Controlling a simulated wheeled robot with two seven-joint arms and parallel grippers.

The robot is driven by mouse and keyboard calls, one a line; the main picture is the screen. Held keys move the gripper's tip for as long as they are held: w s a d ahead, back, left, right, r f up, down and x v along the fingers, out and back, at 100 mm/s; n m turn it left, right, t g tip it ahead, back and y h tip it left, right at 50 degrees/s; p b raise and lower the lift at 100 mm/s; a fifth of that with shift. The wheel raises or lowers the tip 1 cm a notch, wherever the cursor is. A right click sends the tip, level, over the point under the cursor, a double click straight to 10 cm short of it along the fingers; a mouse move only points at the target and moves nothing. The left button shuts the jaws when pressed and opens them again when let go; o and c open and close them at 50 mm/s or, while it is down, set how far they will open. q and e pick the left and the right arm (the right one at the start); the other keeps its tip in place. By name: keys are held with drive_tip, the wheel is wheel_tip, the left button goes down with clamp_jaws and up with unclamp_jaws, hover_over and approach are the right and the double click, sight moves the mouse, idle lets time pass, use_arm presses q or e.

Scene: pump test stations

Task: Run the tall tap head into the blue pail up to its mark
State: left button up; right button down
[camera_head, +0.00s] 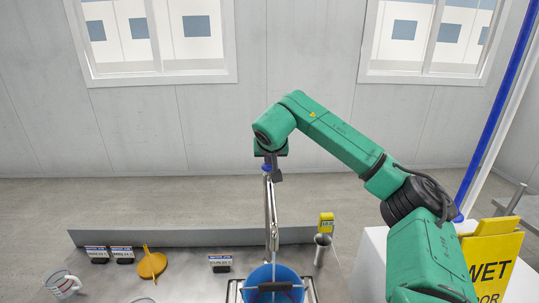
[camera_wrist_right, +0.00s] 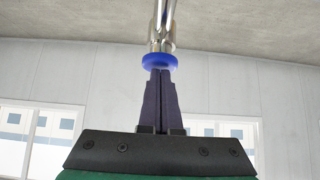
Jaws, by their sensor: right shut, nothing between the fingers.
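The tall tap (camera_head: 271,212) is a slim chrome column with a blue collar (camera_head: 267,169) at its top, standing over the blue pail (camera_head: 288,273). My right gripper (camera_head: 272,168) is at the top of the tap. In the right wrist view its dark fingers (camera_wrist_right: 160,75) are shut and empty, with their tips at the blue collar (camera_wrist_right: 160,61); whether they touch cannot be told. My left gripper is not in view.
A metal cup (camera_head: 322,247) with a yellow tag (camera_head: 326,223) stands right of the pail. A yellow wet-floor sign (camera_head: 491,262) is at far right.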

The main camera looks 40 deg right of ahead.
sight(269, 168)
drive_tip(key=shift+s+f, duration=0.1)
drive_tip(key=shift+f, duration=0.25)
wheel_tip(269, 168, up, 5)
drive_tip(key=p, duration=0.5)
drive_tip(key=shift+a+p, duration=0.15)
drive_tip(key=shift+p, duration=0.15)
drive_tip(key=b+v, duration=0.3)
drive_tip(key=v, duration=0.6)
drive_tip(key=shift+s+r, duration=0.15)
drive_tip(key=shift+s, duration=0.1)
drive_tip(key=shift+a, duration=0.1)
